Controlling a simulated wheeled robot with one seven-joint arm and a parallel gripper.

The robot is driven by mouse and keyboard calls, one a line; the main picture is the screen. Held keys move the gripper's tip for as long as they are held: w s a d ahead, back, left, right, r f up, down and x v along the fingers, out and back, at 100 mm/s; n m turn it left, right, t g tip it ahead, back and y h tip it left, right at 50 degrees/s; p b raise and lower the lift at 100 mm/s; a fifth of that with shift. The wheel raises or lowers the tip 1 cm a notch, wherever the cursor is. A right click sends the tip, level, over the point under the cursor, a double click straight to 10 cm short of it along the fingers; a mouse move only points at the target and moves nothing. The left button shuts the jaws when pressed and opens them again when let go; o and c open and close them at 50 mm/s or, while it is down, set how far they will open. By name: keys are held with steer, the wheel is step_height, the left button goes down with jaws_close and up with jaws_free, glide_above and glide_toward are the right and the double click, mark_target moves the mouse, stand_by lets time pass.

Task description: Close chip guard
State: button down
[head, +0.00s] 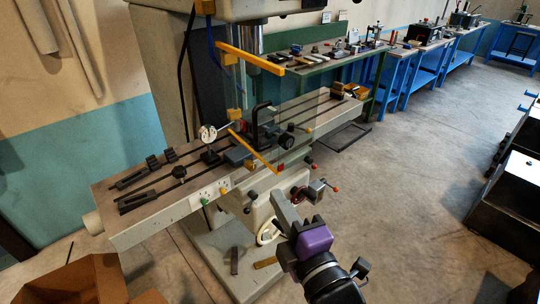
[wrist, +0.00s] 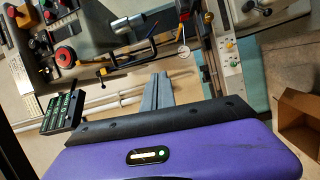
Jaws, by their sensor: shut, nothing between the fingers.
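The chip guard (head: 250,59) is a clear panel with a yellow bar along its top and another along its bottom. In the head view it stands on the milling machine, angled out over the front of the machine table (head: 150,222), beside the spindle. The clear part is hard to see. My gripper (head: 279,198) is shut and empty, low in front of the machine, below the guard's lower bar and apart from it in the picture. Its grey fingers are together in the wrist view (wrist: 158,78). I cannot make out the guard clearly in the wrist view.
A black vise and clamp (head: 262,125) and a dial gauge (head: 207,133) sit on the machine table. A handwheel (head: 268,232) and levers stick out in front, close to my gripper. A cardboard box (head: 75,285) stands at lower left.

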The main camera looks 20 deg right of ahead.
mark_target(278, 165)
steer(key=shift+n, duration=0.5)
steer(key=shift+w+d+f+p, duration=0.1)
steer(key=shift+w+d+p, duration=0.55)
steer(key=shift+w, duration=1.15)
steer(key=shift+w+d+f+p, duration=0.1)
steer(key=shift+w+d+p, duration=0.6)
steer(key=shift+w, duration=1.1)
steer(key=shift+w+d+f+p, duration=0.1)
steer(key=shift+w+d+p, duration=0.55)
steer(key=shift+w, duration=1.15)
steer(key=shift+d+b, duration=0.2)
steer(key=shift+b, duration=0.1)
